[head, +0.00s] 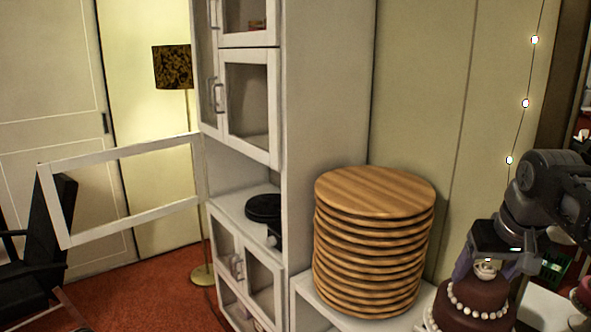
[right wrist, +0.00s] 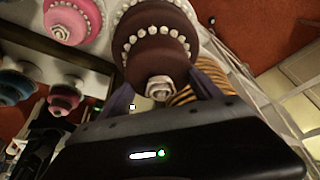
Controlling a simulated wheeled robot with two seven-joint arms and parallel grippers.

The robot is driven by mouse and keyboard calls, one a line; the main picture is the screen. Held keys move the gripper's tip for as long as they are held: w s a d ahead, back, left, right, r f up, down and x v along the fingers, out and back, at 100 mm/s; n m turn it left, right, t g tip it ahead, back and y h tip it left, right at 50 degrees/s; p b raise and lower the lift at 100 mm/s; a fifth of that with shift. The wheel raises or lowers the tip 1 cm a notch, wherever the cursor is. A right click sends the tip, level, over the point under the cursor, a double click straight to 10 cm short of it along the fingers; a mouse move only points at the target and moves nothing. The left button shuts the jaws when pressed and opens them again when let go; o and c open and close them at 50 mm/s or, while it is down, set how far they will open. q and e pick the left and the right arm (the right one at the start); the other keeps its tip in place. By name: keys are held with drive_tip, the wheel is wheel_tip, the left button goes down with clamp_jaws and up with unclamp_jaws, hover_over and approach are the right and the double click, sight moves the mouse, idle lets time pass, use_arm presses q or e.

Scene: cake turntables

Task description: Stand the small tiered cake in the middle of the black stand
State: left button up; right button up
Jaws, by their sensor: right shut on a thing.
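A brown tiered cake with white bead trim and a pale rosette on top (head: 478,296) is at the lower right of the head view. My left gripper is not in view.
A tall stack of round wooden boards (head: 372,250) stands between the cake and the cabinet (head: 325,130). An open glass-framed door (head: 125,150) juts left from the cabinet. A pink cake (right wrist: 72,22) and a blue cake (right wrist: 16,86) show in the wrist view.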

sight(431, 310)
drive_tip(key=w+a+f, duration=0.1)
drive_tip(key=a+f, duration=0.1)
drive_tip(key=f, duration=0.2)
drive_tip(key=w+a+f, duration=0.2)
drive_tip(key=f, duration=0.2)
drive_tip(key=w+a+f, duration=0.1)
drive_tip(key=a+f, duration=0.1)
drive_tip(key=f, duration=0.3)
drive_tip(key=shift+w+a, duration=0.1)
drive_tip(key=shift+w, duration=0.05)
drive_tip(key=shift+n+y, duration=0.3)
drive_tip(key=shift+n, duration=0.5)
drive_tip(key=a+f, duration=0.3)
drive_tip(key=f, duration=0.1)
drive_tip(key=s+a+f, duration=0.1)
drive_tip(key=a+f, duration=0.2)
drive_tip(key=f, duration=0.1)
drive_tip(key=a+f, duration=0.4)
drive_tip(key=f, duration=0.1)
drive_tip(key=shift+s+f, duration=0.1)
drive_tip(key=shift+s, duration=0.25)
clamp_jaws()
wheel_tip(431, 310, down, 10)
drive_tip(key=b, duration=1)
drive_tip(key=shift+r, duration=0.25)
drive_tip(key=shift+d, duration=0.1)
